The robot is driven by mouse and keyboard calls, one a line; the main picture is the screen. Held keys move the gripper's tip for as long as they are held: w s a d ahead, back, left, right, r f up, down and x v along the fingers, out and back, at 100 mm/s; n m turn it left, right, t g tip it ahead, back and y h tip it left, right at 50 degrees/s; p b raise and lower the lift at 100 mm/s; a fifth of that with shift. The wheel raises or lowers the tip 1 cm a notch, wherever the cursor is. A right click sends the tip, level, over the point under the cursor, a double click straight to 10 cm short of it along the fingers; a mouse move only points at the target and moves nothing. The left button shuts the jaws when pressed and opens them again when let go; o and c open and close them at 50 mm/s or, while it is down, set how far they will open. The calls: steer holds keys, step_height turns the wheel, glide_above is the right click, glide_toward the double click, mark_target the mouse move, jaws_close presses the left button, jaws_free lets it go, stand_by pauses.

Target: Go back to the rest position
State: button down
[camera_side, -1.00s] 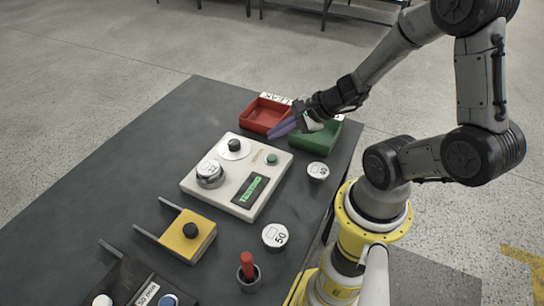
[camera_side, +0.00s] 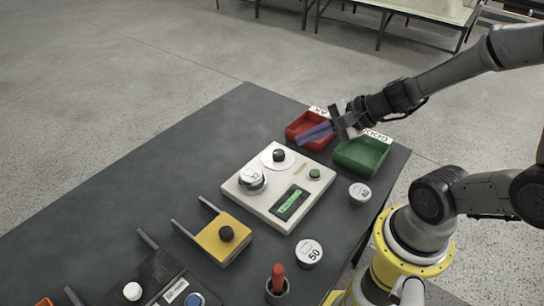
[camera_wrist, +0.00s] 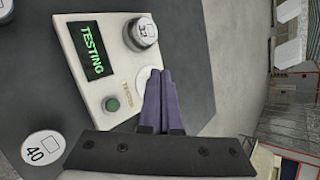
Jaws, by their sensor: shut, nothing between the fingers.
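My gripper (camera_side: 302,141) is shut and empty, with its purple fingers pressed together. In the side view it hangs over the red tray's near edge, beside the green tray; its height is hard to tell. In the wrist view the fingers (camera_wrist: 165,85) appear in front of the tester (camera_wrist: 100,60). The pale tester also shows in the side view (camera_side: 262,205). Its green display (camera_wrist: 92,50) reads TESTING. A round weight-like piece marked 32 (camera_wrist: 143,32) sits on the tester.
A red tray (camera_side: 293,131) and a green tray (camera_side: 345,160) stand at the table's far right. Round labelled pieces (camera_side: 309,252) lie nearer. A yellow fixture (camera_side: 215,243) with a black knob and a red-handled item (camera_side: 278,275) stand in front. The table's far left is bare.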

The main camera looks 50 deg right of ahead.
steer(key=s+a+r+n+g+y, duration=0.2)
steer(key=s+a+r+n, duration=0.4)
steer(key=a+r+n, duration=0.45)
steer(key=s+d+n+g+h, duration=0.1)
steer(key=s+d+n+h, duration=0.4)
steer(key=s+d+n, duration=0.2)
steer(key=d+n, duration=0.2)
steer(key=n, duration=0.1)
steer(key=shift+f+g, duration=0.3)
